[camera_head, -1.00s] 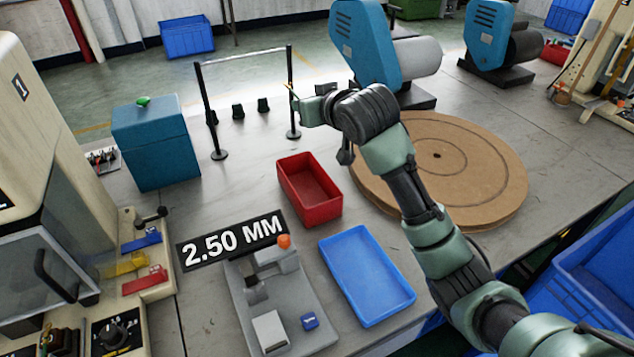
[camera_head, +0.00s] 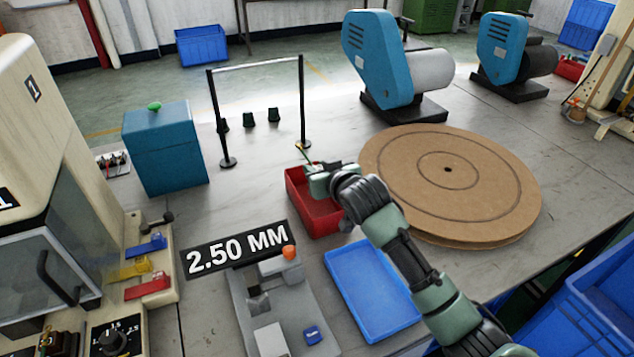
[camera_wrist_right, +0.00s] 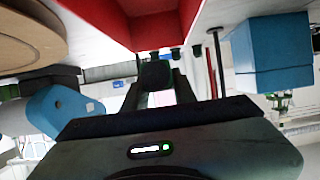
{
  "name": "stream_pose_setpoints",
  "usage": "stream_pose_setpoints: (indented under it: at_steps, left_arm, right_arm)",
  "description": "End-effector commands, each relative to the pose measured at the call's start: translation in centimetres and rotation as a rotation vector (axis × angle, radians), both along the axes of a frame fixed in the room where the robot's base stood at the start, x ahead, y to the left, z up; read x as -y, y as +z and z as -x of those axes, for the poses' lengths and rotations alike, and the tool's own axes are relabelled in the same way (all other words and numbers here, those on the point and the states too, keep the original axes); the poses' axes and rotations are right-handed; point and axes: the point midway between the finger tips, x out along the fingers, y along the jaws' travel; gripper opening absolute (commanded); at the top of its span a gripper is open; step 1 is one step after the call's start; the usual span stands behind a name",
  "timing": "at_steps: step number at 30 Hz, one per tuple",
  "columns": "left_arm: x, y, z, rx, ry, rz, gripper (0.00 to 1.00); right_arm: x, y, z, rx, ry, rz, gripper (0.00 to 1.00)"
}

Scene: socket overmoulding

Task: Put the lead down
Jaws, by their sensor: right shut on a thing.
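My right gripper (camera_head: 309,167) is at the far left corner of the red tray (camera_head: 318,222), above its rim. A thin, short piece of the lead (camera_head: 303,151) sticks up from its fingertips. In the right wrist view, a dark rounded end (camera_wrist_right: 155,75) sits between the two fingers, which are shut on it. The red tray also shows there, at the top of the picture (camera_wrist_right: 100,18). The tray looks empty where I see inside, but my arm hides part of it. My left gripper is out of view.
A blue tray (camera_head: 372,292) lies in front of the red one. A round brown turntable (camera_head: 450,205) is to the right. Two black posts with a bar (camera_head: 255,65) stand behind. A grey fixture (camera_head: 285,310) and the 2.50 MM sign (camera_head: 238,248) are at front left.

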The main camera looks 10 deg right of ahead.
Motion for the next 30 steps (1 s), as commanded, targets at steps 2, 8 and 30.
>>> stream_pose_setpoints:
  at_steps: [2,8,30]
  left_arm:
    - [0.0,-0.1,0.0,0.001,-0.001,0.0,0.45]
    - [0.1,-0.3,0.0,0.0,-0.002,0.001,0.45]
    - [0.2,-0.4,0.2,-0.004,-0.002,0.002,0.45]
  right_arm:
    - [0.0,-1.4,0.1,-0.005,0.001,0.001,0.0]
    - [0.0,-3.9,0.1,-0.002,0.001,0.0,0.0]
    - [-0.1,-5.0,0.1,-0.002,0.001,-0.001,0.49]
